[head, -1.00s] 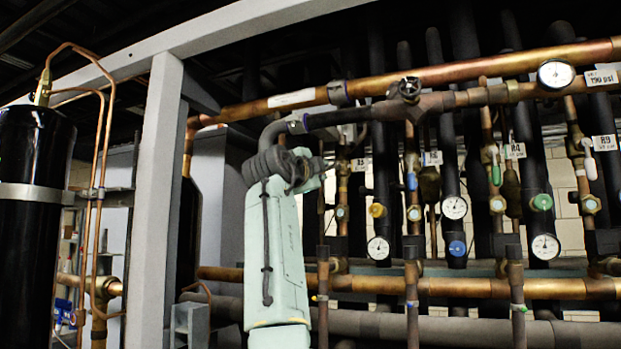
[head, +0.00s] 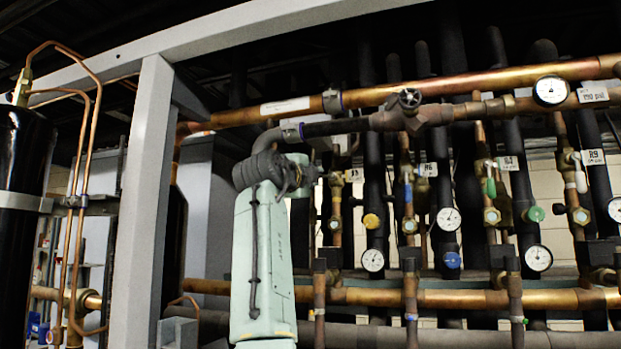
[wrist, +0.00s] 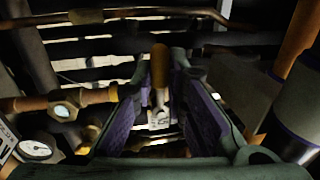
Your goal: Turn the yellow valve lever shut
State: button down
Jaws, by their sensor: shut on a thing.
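The yellow valve lever (wrist: 159,66) stands between my fingers in the wrist view, its yellow-orange handle at the top and a paler stem below. My gripper (wrist: 160,82) is shut on it, with the purple-lined fingers on either side. The exact contact with the pads is dark and hard to make out. In the head view my arm reaches up to the pipes left of the valve row, and it hides the lever and most of the gripper.
A copper pipe (head: 440,82) crosses above my arm. Gauges (head: 538,258) and valves with green, blue and white handles line the pipes to the right. A grey upright (head: 142,200) and a black tank (head: 22,180) stand left. In the wrist view, pipes surround the fingers closely.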

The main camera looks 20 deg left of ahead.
jog(key=c, duration=1.6)
grip_release()
jog(key=shift+a+f, duration=0.1)
jog(key=shift+a, duration=0.05)
